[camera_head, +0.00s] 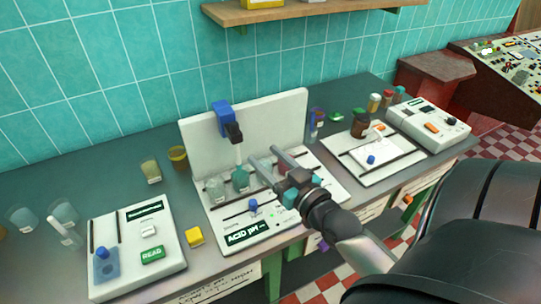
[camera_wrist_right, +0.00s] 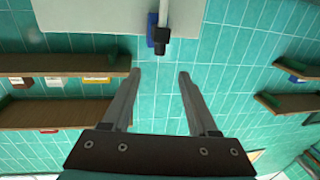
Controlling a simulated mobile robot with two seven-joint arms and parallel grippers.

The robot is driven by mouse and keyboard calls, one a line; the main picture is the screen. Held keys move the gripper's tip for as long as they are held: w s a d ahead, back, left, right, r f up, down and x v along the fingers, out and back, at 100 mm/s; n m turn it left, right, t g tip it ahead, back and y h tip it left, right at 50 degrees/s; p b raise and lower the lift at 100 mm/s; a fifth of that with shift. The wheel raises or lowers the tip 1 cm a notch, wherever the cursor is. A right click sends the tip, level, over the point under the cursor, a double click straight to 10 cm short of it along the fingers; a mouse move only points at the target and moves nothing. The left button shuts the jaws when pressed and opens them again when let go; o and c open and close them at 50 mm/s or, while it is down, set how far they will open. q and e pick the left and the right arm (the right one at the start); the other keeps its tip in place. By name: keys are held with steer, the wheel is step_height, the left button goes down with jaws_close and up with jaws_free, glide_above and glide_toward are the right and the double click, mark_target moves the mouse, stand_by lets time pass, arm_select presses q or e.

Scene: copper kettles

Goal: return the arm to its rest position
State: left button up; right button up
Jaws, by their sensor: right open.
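My right gripper (camera_head: 265,157) is open, with two long grey fingers spread over the middle white station labelled "ACID pH" (camera_head: 245,235). Nothing shows between the fingers; in the right wrist view the gripper (camera_wrist_right: 160,73) is also open and empty. My right arm (camera_head: 345,230) reaches in from the lower right, over the front of the counter. In the head view, the fingers overlap the area beside a teal-filled flask (camera_head: 240,180) and a reddish vessel (camera_head: 284,166); I cannot tell whether they touch. My left gripper is not in view.
A blue and black dispenser (camera_head: 226,118) is mounted on the station's white back panel (camera_head: 280,115). A "READ" device (camera_head: 135,250) and glass beakers (camera_head: 22,218) stand left. Brown bottle (camera_head: 361,124), jars and a white instrument (camera_head: 428,125) stand right. A wooden shelf (camera_head: 300,12) hangs above.

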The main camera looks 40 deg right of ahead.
steer(key=shift+s, duration=0.4)
stand_by(0.3)
steer(key=a+f+n+g+y, duration=0.2)
steer(key=a+f+g, duration=0.25)
steer(key=a, duration=0.25)
steer(key=s+a+f+g, duration=0.4)
steer(key=s+g, duration=0.1)
steer(key=s, duration=0.3)
steer(key=s+a+f+g, duration=0.4)
steer(key=s+g, duration=0.1)
steer(key=s, duration=0.2)
steer(key=s+f+n+g+b, duration=0.1)
steer(key=s+f+b, duration=0.15)
steer(key=f, duration=1.25)
steer(key=s+f+b, duration=0.1)
steer(key=f+b, duration=0.3)
steer(key=f, duration=1.1)
steer(key=s+d+f+g+b, duration=0.1)
steer(key=s+d+f+b, duration=0.2)
steer(key=s+f, duration=1.1)
step_height(320, 180, down, 3)
steer(key=shift+s+r+h+b, duration=0.1)
steer(key=shift+s+h+b, duration=0.3)
steer(key=shift+b, duration=0.1)
